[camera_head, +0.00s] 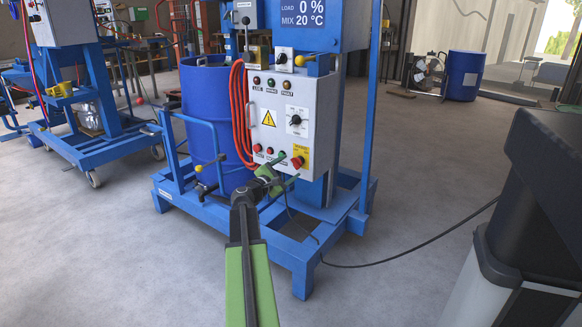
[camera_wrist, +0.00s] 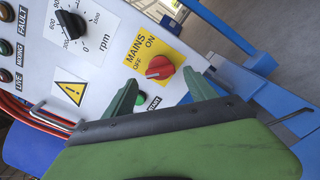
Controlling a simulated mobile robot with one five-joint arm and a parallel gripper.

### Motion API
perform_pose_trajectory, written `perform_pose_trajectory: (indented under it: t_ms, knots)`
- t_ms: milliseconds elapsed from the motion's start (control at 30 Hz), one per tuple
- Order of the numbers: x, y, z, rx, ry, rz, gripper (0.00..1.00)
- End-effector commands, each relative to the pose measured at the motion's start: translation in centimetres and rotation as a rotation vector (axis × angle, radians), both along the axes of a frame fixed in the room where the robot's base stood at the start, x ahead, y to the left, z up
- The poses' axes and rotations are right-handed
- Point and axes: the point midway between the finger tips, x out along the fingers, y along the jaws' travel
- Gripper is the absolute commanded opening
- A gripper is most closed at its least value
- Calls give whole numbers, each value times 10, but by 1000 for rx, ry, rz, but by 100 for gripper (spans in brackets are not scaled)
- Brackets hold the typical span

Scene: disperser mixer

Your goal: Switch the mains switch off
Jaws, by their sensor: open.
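The mains switch is a red rotary knob on a yellow plate marked MAINS, OFF and ON. It is at the lower right of the grey control panel in the head view (camera_head: 298,162) and in the upper middle of the wrist view (camera_wrist: 160,67). A pale mark shows on the knob; I cannot tell which word it points to. My gripper (camera_wrist: 163,82) is open and empty. Its green fingertips point at the panel, one to each side of the knob's line and seemingly short of it.
A green START button (camera_wrist: 141,98) is partly hidden by the left finger. A black rpm dial (camera_wrist: 71,22) and several lamps share the panel. The blue mixer frame (camera_head: 290,250) stands around the drum (camera_head: 212,125). A cable (camera_head: 420,248) crosses the floor.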

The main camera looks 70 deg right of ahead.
Motion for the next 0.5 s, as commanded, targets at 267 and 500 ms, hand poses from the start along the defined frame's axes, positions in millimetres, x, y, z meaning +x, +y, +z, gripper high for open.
perform_pose_trajectory:
  t_ms: [267, 500]
  knots:
    - [21, 81, 0, 0, 1, 4, 65]
    - [36, 125, 0, 0, 1, 4, 65]
